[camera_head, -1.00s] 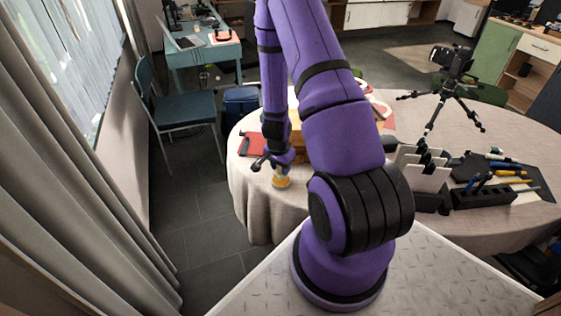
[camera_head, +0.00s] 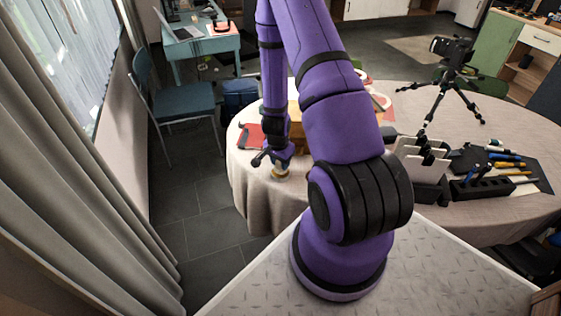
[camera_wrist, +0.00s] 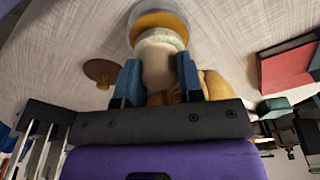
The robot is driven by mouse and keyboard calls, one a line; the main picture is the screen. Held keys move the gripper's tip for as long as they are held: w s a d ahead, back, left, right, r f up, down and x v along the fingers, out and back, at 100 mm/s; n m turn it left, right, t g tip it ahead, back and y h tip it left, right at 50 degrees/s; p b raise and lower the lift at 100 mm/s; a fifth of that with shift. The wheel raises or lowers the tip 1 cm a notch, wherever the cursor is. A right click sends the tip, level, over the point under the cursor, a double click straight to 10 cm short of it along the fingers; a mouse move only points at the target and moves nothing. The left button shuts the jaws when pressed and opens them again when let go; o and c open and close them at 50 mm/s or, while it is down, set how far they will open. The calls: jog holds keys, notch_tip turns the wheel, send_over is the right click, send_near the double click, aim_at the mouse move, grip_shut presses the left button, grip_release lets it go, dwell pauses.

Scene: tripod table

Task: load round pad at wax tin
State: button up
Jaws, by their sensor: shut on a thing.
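The round pad (camera_wrist: 160,38) is a pale disc at the end of a cream handle (camera_wrist: 156,68). My gripper (camera_wrist: 156,82) is shut on this handle between its blue fingers in the wrist view. The wax tin (camera_wrist: 160,18), with orange-yellow wax and a clear or pale rim, is right at the pad's face. The pad overlaps the tin, but I cannot tell how firmly they touch. In the head view my gripper (camera_head: 277,160) is low over the table's near left edge, above the tin (camera_head: 280,173). The pad is mostly hidden there.
A red item (camera_head: 250,135) lies left of my gripper on the cloth-covered round table (camera_head: 266,208). A wooden thing (camera_head: 296,112) stands behind my arm. A brown knob-like thing (camera_wrist: 103,72) is beside the tin. A holder with white panels (camera_head: 420,165), tools and a camera tripod (camera_head: 447,85) are right.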

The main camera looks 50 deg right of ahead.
jog(key=shift+f, duration=0.55)
dwell(1.4)
jog(key=shift+r, duration=3.5)
